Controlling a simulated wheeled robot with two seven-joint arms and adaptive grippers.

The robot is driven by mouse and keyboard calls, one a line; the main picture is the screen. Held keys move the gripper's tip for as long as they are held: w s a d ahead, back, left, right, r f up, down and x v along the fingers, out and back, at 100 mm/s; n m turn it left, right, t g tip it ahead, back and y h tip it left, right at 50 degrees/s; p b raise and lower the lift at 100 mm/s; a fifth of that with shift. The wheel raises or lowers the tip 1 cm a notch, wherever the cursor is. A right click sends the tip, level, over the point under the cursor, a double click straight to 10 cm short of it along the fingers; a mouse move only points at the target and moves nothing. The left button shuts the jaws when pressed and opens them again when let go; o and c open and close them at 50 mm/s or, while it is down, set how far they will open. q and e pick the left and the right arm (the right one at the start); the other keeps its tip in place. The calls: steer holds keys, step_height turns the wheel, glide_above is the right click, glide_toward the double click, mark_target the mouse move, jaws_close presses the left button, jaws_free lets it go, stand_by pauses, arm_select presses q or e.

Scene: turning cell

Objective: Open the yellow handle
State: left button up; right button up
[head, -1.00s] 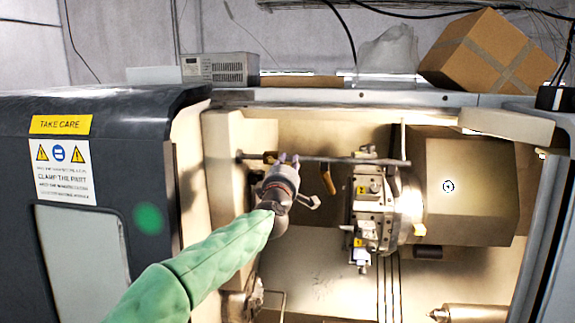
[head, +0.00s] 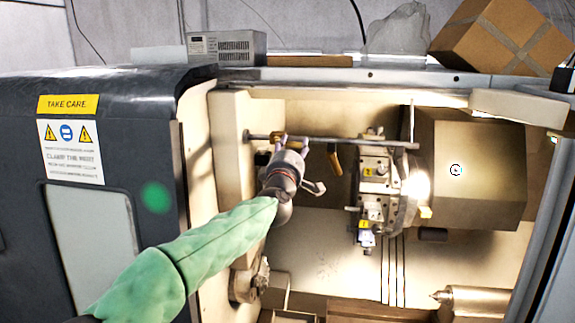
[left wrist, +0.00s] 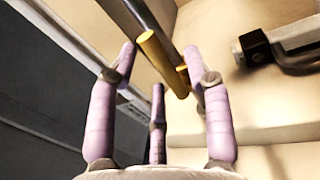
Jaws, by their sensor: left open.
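A grey horizontal rod (head: 365,142) crosses the upper part of the open machine. A yellow-brown handle (head: 335,160) hangs from it, just right of my left gripper (head: 291,143). My left gripper is at the rod's left part, with its purple fingers pointing up at it. In the left wrist view, a yellow handle (left wrist: 161,63) lies beyond and between the spread fingers of the gripper (left wrist: 160,62), beside the grey rod (left wrist: 148,22). The fingers are open, and I cannot tell whether they touch the handle. My right gripper is in neither view.
The tool turret (head: 378,190) stands right of the arm. A dark grey door with a warning sign (head: 70,150) is at left. A tailstock-like point (head: 475,299) is at lower right. A cardboard box (head: 500,50) sits on top. The cavity's lower middle is open.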

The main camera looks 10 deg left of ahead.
arm_select(q)
steer(key=s+f, duration=0.2)
steer(key=s, duration=0.7)
steer(key=shift+s+a, duration=0.25)
steer(key=shift+a, duration=0.05)
